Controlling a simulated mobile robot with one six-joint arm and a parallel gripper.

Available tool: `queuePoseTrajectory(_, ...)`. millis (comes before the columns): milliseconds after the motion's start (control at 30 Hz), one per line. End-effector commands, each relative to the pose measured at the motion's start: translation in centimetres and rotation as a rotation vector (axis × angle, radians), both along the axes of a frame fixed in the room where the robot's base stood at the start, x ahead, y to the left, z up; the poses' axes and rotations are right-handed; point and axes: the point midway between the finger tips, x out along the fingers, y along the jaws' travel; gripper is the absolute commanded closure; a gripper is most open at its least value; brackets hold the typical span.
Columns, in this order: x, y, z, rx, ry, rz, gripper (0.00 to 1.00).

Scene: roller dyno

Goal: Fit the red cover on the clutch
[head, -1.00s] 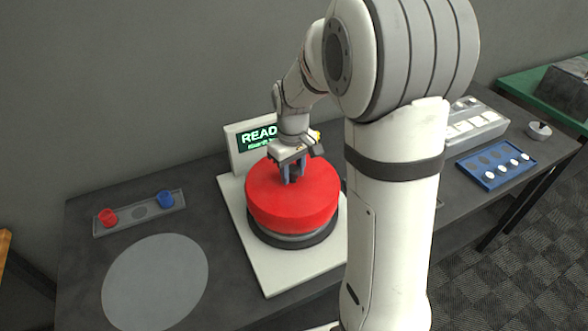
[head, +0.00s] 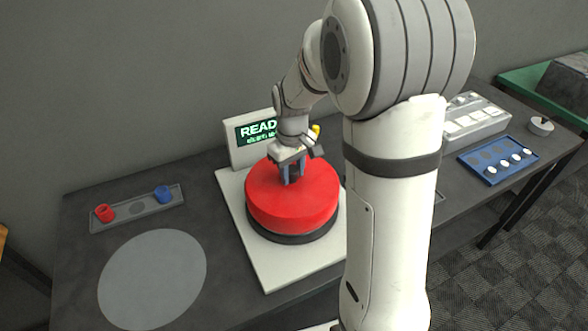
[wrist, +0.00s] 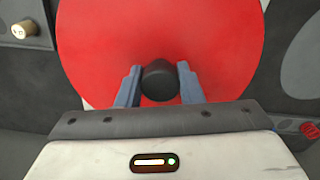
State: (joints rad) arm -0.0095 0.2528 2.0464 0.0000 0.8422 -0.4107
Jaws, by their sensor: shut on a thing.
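The red cover (head: 292,208) sits level over the clutch, whose black base ring (head: 300,237) shows just beneath its lower edge. The rest of the clutch is hidden under the cover. My gripper (head: 293,178) points down at the middle of the cover's top. In the wrist view my gripper (wrist: 160,88) has its two blue-grey fingers on either side of the cover's black knob (wrist: 159,78), shut on it. The red cover also fills much of the wrist view (wrist: 160,30).
A white base plate (head: 262,262) carries the clutch, with a green-lit display (head: 256,131) behind. A grey tray (head: 138,208) holding red and blue pieces and a flat grey disc (head: 152,280) lie left. A blue tray (head: 482,171) with white pieces lies right.

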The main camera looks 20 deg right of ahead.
Motion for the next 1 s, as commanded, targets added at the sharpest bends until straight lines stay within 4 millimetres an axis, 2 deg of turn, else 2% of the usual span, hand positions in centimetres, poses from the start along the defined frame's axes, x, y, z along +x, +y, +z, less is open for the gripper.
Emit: queuePoseTrajectory(1000, 0.0, 0.1, -2.6, 0.000, 0.000, 0.001, 1.00)
